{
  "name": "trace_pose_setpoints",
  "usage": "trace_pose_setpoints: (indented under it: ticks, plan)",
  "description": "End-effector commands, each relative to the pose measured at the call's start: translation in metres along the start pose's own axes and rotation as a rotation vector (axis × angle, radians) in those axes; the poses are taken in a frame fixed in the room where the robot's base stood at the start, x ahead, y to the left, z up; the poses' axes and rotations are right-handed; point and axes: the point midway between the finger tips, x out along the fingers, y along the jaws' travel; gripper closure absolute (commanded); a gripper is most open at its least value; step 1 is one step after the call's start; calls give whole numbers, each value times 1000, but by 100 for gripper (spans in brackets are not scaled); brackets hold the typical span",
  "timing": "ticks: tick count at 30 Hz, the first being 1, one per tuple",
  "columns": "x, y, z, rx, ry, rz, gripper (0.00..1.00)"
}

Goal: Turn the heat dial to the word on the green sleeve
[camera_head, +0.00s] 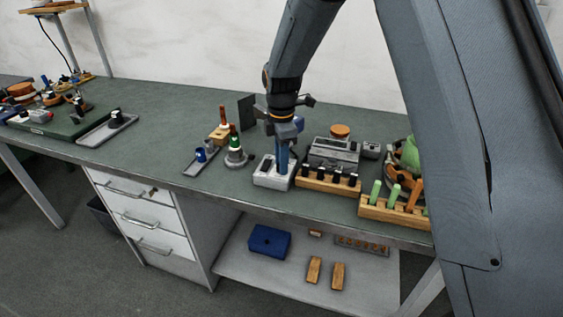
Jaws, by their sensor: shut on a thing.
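My gripper (282,168) points straight down, with its blue fingers at the top of a small light grey box (262,182). The fingers are shut on the heat dial there, which they hide. A dark patch shows on the box top left of the fingers. The dial's marks and setting cannot be read. Any word on the sleeve is too small to read.
A wooden rack (328,183) with several dark-topped pieces stands close right of the box, with a grey unit (334,153) behind it. Another wooden rack (394,214) holds green and orange handles. The bench between there and the far-left clutter is mostly clear.

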Motion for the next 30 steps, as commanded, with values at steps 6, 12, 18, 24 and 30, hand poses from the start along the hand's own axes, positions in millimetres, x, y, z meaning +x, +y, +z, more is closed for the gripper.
trace_pose_setpoints:
  ticks: [6, 12, 18, 24, 30]
  plan:
    - [-2, 2, -1, -116, 1, 5, 98]
    - [-2, 2, -1, -175, 1, 5, 98]
    - [-2, 2, -1, -195, 0, 5, 98]
    - [-2, 2, -1, -197, 0, 5, 98]
    - [-2, 2, -1, -196, 0, 5, 66]
